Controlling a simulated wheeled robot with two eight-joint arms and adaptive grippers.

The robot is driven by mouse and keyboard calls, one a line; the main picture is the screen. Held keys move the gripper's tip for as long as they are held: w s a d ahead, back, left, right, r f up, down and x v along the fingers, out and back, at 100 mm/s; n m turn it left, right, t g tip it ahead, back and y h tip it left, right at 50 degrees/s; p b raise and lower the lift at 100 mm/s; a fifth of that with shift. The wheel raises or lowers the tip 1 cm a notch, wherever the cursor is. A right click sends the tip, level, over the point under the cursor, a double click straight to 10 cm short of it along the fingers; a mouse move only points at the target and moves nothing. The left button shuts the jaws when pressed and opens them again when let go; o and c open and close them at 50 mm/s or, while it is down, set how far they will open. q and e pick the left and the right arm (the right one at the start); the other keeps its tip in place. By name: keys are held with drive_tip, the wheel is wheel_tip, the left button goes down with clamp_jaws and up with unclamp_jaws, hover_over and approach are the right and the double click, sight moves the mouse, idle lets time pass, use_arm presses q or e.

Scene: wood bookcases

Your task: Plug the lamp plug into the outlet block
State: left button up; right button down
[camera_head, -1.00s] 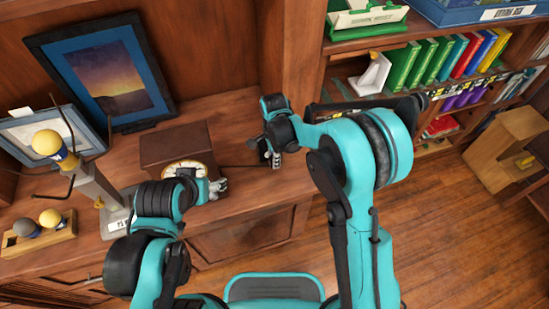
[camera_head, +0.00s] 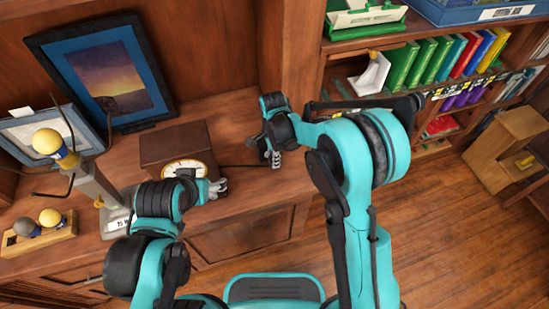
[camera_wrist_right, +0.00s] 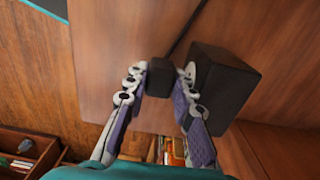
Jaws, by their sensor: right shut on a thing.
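My right gripper (camera_head: 271,156) is over the cabinet top, right of the clock. In the right wrist view, its fingers (camera_wrist_right: 159,82) are shut on the small dark lamp plug (camera_wrist_right: 160,74). A dark cord (camera_wrist_right: 186,28) runs away beyond the plug. The dark outlet block (camera_wrist_right: 226,78) is just right of the plug, partly behind the right finger, with a round socket facing the plug side. The plug looks outside the block. My left gripper (camera_head: 217,188) is by the clock's front; its fingers are too small to judge. The lamp (camera_head: 96,187) stands at the left with a yellow-and-blue bulb.
A wooden clock (camera_head: 178,150) sits between lamp and right gripper. Picture frames (camera_head: 108,78) stand behind. A wooden holder (camera_head: 38,235) with bulbs lies at far left. A bookcase with books (camera_head: 425,62) is at right. The cabinet's front edge is close to both grippers.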

use_arm(q)
drive_tip(key=shift+s, duration=0.1)
use_arm(e)
drive_tip(key=shift+w+a+r, duration=0.1)
drive_tip(key=shift+w+a, duration=0.05)
drive_tip(key=shift+w, duration=0.4)
drive_tip(key=shift+w+a+r, duration=0.1)
drive_tip(key=shift+w+a, duration=0.05)
drive_tip(key=shift+w, duration=0.35)
drive_tip(key=c, duration=1.2)
unclamp_jaws()
drive_tip(key=shift+w+r, duration=0.1)
drive_tip(key=shift+r, duration=0.25)
use_arm(q)
drive_tip(key=shift+w+a+f, duration=0.15)
drive_tip(key=shift+w+f, duration=0.05)
drive_tip(key=shift+w, duration=0.3)
use_arm(e)
wheel_tip(320, 180, up, 11)
drive_tip(key=s, duration=0.1)
drive_tip(key=shift+s+d, duration=0.2)
drive_tip(key=shift+s, duration=0.15)
drive_tip(key=shift+s, duration=0.1)
